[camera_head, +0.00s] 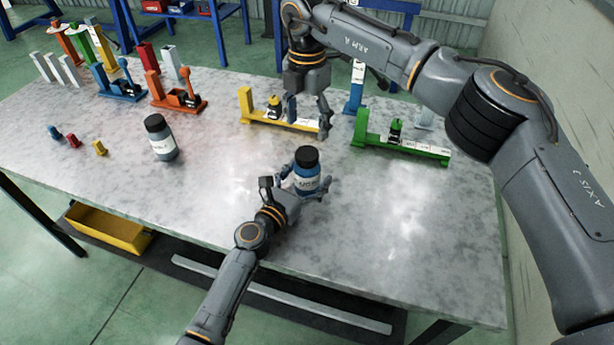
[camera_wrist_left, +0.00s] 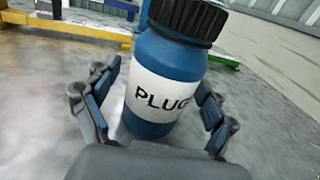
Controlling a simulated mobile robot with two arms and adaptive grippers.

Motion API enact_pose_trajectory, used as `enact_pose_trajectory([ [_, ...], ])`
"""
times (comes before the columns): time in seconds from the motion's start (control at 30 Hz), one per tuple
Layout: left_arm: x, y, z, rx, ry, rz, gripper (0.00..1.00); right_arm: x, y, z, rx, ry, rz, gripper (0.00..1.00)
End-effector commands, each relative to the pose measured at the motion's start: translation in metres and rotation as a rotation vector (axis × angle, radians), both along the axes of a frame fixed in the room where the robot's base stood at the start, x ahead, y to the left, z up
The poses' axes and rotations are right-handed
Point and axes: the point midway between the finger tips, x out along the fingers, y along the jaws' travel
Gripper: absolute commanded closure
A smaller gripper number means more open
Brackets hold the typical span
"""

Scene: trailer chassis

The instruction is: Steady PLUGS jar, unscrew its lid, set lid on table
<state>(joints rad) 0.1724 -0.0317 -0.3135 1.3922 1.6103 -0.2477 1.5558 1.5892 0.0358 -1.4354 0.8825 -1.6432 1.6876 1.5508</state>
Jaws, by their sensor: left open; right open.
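The PLUGS jar (camera_head: 306,180) is blue with a white label and stands upright on the table, its ribbed black lid (camera_head: 307,157) on top. The jar also fills the middle of the left wrist view (camera_wrist_left: 160,92), its label partly cut off by the curve. My left gripper (camera_head: 305,190) is open, with its fingers on both sides of the jar low down; gaps show between fingers and jar in the wrist view. My right gripper (camera_head: 308,125) is open and empty, pointing down above the table, behind the jar in the head view.
A second black-lidded jar (camera_head: 161,138) stands to the left. A yellow fixture (camera_head: 277,118) and a green fixture (camera_head: 402,147) lie behind the jar. Small coloured parts (camera_head: 73,141) lie at the left. The table's front right (camera_head: 400,240) is clear.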

Motion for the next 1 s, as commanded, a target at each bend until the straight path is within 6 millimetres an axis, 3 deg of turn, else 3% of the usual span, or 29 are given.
enact_pose_trajectory([
  [0.2, 0.0002, 0.0, 0.0003, -0.001, -0.001, 0.0, 0.18, 0.0, 0.0001, 0.0001, 0.0, 0.0, 0.0, 0.32],
  [0.6, 0.0001, 0.0001, 0.0006, -0.001, -0.001, 0.0, 0.99, -0.0001, 0.0002, 0.0001, 0.0, 0.0, 0.0, 0.32],
  [0.77, 0.0001, 0.0002, 0.0006, -0.001, -0.001, 0.0, 1.0, -0.0002, 0.0004, 0.0, 0.001, 0.001, -0.032, 0.32],
  [1.0, 0.0001, 0.0002, 0.0008, -0.001, -0.001, 0.0, 1.0, -0.0004, 0.0009, -0.0002, 0.001, 0.001, -0.336, 0.32],
])
